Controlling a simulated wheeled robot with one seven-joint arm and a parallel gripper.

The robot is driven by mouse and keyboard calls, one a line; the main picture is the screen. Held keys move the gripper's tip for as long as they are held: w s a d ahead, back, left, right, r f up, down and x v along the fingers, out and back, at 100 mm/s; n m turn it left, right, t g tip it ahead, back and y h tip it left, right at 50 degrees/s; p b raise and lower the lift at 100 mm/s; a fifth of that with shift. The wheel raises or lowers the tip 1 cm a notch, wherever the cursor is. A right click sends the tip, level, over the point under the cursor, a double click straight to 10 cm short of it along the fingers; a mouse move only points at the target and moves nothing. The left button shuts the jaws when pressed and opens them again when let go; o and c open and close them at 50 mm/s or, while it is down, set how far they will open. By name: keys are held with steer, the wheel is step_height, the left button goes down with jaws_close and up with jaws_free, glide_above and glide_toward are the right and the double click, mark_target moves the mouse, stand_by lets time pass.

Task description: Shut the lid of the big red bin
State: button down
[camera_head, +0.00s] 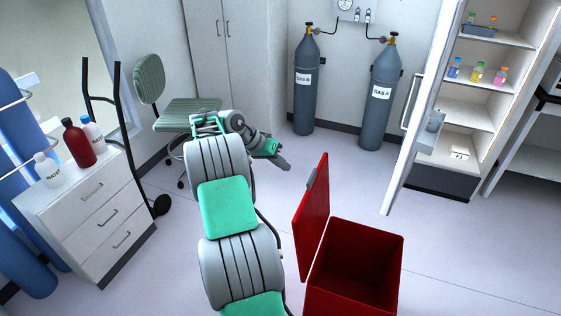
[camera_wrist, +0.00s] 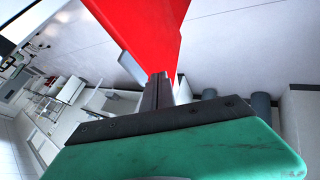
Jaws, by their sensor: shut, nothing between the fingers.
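The big red bin (camera_head: 355,270) stands on the floor at the bottom centre-right of the head view, its top open and its inside looking empty. Its red lid (camera_head: 312,222) stands upright along the bin's left side. My gripper (camera_head: 286,166) is shut and empty, up and to the left of the lid, apart from it in the head view. In the wrist view a red panel, which looks like the lid (camera_wrist: 145,35), fills the top centre, beyond the closed fingers (camera_wrist: 158,88). I cannot tell from that view whether they touch.
Two gas cylinders (camera_head: 306,85) stand by the back wall. An open cabinet door (camera_head: 420,120) and shelves (camera_head: 480,90) are at the right. A green chair (camera_head: 185,112) and a white drawer unit (camera_head: 90,205) are at the left. Floor right of the bin is clear.

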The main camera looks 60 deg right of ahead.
steer(key=s+d+f+p, duration=0.2)
steer(key=s+d+f, duration=0.1)
steer(key=s, duration=0.3)
steer(key=shift+f, duration=0.2)
